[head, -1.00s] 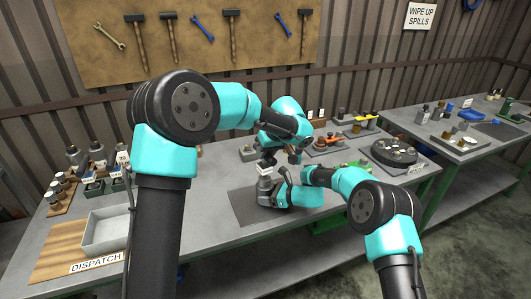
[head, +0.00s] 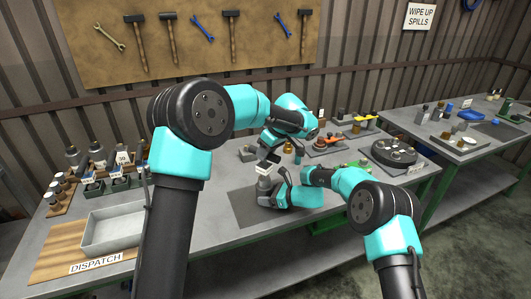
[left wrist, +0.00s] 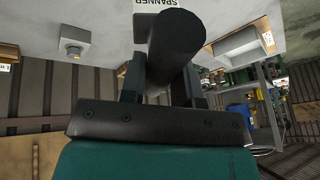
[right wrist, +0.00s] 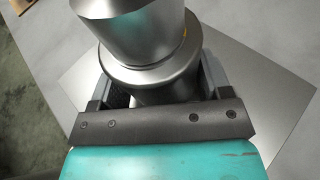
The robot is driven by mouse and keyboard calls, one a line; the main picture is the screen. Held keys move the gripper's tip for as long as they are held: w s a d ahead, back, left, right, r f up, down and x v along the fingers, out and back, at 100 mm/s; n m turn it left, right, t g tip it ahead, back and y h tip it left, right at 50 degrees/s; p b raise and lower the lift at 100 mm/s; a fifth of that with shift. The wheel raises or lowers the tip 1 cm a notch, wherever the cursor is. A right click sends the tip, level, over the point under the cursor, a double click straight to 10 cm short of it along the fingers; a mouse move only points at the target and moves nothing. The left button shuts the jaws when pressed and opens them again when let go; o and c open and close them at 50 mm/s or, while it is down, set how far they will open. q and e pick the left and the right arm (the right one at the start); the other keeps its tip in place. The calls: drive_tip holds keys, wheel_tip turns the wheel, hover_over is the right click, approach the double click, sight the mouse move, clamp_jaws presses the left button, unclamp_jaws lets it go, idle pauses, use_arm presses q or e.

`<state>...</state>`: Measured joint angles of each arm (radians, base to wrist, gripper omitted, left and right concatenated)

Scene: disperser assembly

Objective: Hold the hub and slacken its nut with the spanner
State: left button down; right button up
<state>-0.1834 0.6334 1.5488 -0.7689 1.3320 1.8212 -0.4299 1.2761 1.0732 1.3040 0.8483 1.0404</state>
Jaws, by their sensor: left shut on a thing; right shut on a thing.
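The hub is a shiny metal body in the right wrist view (right wrist: 150,75), with a narrower cylinder above a wider collar. My right gripper (right wrist: 155,88) is shut around it, a finger on each side. In the head view the hub (head: 264,187) stands upright over a grey mat. My left gripper (head: 270,158) is just above it, shut on the spanner, whose thick dark round handle (left wrist: 178,48) fills the middle of the left wrist view. The spanner's jaw is hidden, and I cannot make out the nut or whether the spanner touches it.
The grey mat (head: 240,207) lies under the hub. A light grey tray (head: 112,246) and the dispatch board (head: 55,256) are at the left. Bottles (head: 98,152) stand behind them. A round black fixture (head: 394,153) is at the right. The bench front is clear.

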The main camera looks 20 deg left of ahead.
use_arm(q)
drive_tip(key=shift+r, duration=0.1)
drive_tip(key=shift+r, duration=2.45)
use_arm(e)
drive_tip(key=o, duration=1.3)
drive_tip(key=v, duration=1.1)
drive_tip(key=shift+d+r, duration=0.2)
drive_tip(key=shift+d, duration=0.3)
